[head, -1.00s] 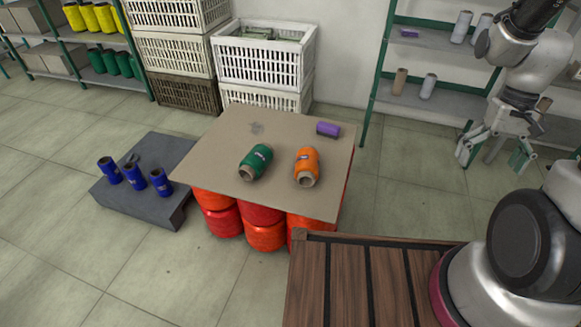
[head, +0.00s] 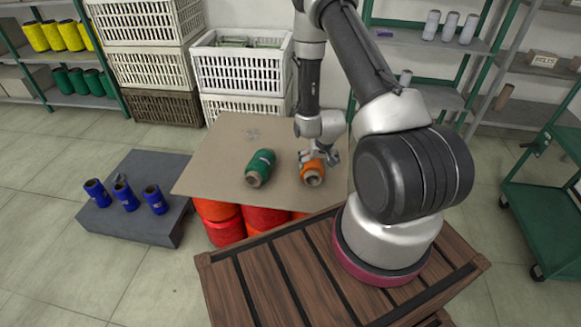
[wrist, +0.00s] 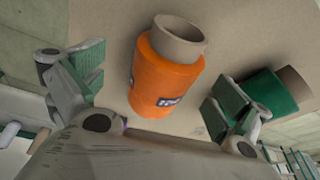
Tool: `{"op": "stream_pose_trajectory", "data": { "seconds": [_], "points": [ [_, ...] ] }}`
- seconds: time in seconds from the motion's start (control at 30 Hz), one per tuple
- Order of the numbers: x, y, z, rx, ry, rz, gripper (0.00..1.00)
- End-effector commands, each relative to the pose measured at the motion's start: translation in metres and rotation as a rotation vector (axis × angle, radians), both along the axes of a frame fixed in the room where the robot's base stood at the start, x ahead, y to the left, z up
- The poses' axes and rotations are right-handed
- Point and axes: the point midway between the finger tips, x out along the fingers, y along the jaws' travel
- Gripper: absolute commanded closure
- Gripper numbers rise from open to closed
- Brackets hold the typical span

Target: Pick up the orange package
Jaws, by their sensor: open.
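The orange package (head: 313,173) is a wound bobbin with a tan core, lying on its side on the cardboard sheet (head: 215,165). In the wrist view the orange package (wrist: 163,75) lies between the two green-padded fingers. My gripper (head: 320,158) is at the package, with its fingers around the package's far part in the head view. My gripper (wrist: 150,90) is open, with visible gaps between both fingers and the package. The arm and fingers hide part of the package in the head view.
A green bobbin (head: 260,168) lies left of the orange one, near one finger in the wrist view. Red bobbins (head: 265,219) hold up the cardboard. Blue bobbins (head: 125,196) stand on a grey platform (head: 150,222). White crates (head: 240,70) stand behind. A green cart (head: 545,215) is at right.

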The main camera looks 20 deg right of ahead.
Motion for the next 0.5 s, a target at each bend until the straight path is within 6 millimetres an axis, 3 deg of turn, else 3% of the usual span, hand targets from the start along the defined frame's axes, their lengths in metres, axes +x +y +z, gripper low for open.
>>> {"op": "stream_pose_trajectory", "data": {
  "seconds": [0.2, 0.5],
  "points": [
    [0.024, -0.004, 0.006, -0.005, -0.104, -0.025, 0.0],
    [0.039, -0.005, -0.027, -0.004, -0.106, -0.033, 0.0]
  ]
}}
